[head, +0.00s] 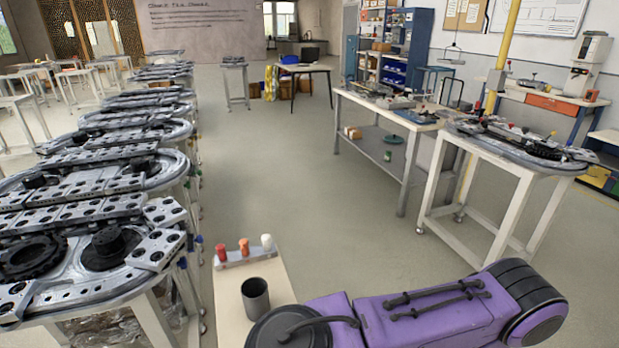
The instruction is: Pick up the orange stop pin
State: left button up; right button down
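The orange stop pin (244,246) stands upright in a grey holder (247,258) near the far edge of a small pale table (228,300). It is the middle one of three pins. A red pin (221,252) stands to its left and a white pin (266,242) to its right. Neither of my grippers is in view, so I cannot see whether they are open or shut. A purple and black arm link of mine crosses the lower right and hides the near part of the small table.
A dark cup (256,297) stands on the small table, nearer than the holder. Metal ring tracks (75,205) on stands line the left side. A workbench (395,117) and another track table (515,147) stand at the right. The floor between is clear.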

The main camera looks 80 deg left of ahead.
aim_at(242, 242)
jog(key=z, duration=0.1)
jog(key=k, duration=1.3)
jog(key=u, duration=1.35)
